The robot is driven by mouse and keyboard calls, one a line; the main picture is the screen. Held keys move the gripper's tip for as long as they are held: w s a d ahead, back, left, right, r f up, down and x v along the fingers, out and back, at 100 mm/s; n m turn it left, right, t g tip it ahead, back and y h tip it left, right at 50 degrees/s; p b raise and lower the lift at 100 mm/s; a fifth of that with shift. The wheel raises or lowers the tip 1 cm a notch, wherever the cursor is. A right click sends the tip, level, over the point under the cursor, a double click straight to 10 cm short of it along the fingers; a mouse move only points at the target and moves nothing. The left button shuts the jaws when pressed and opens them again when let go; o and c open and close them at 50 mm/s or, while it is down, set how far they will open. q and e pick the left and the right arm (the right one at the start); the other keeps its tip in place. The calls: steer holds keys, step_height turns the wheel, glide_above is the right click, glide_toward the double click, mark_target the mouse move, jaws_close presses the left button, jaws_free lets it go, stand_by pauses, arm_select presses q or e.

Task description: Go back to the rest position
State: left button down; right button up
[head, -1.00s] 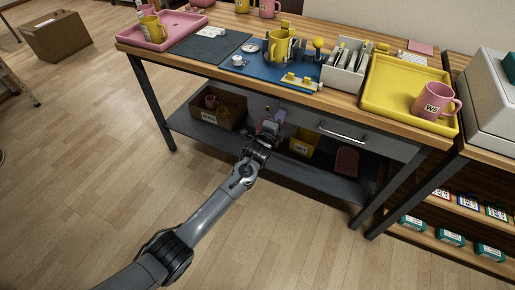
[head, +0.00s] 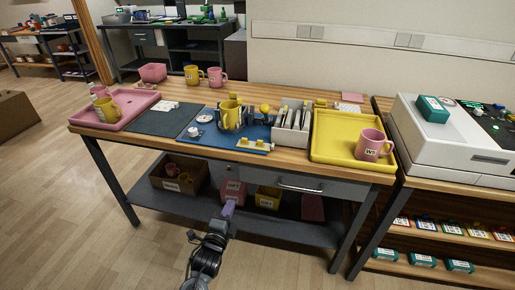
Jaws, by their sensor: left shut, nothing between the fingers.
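My left gripper (head: 229,208) is low in the head view, in front of the workbench (head: 300,167) and below its top. Its fingers are shut and empty, and its arm runs down to the bottom edge. My right gripper is out of view. A yellow mug (head: 230,110) stands upright at the press on the blue mat (head: 257,132). A pink mug (head: 371,145) with a white label stands in the yellow tray (head: 325,149) at the right of the bench.
The pink tray (head: 128,101) is at the bench's left end. The lower shelf (head: 290,228) holds a brown box (head: 160,182) and several bins behind my gripper. A shelf unit (head: 440,252) stands at right.

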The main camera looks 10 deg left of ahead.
arm_select(q)
steer(key=s+f+g, duration=0.2)
steer(key=s+f, duration=0.6)
steer(key=f, duration=0.3)
steer(key=s+a+f+n+g, duration=0.1)
steer(key=s+n+g, duration=0.3)
steer(key=s, duration=0.7)
steer(key=s+a+f+n+g, duration=0.1)
steer(key=s+f+n+g, duration=0.2)
steer(key=s, duration=0.8)
steer(key=s+a+r+n+g+y, duration=0.1)
steer(key=s+r+n+g, duration=0.4)
steer(key=s+r+n, duration=0.3)
step_height(320, 180, up, 25)
steer(key=s+n+p, duration=0.1)
steer(key=p, duration=2.5)
steer(key=shift+s+a+f+n, duration=0.15)
steer(key=shift+s+n, duration=0.2)
steer(key=shift+n, duration=0.05)
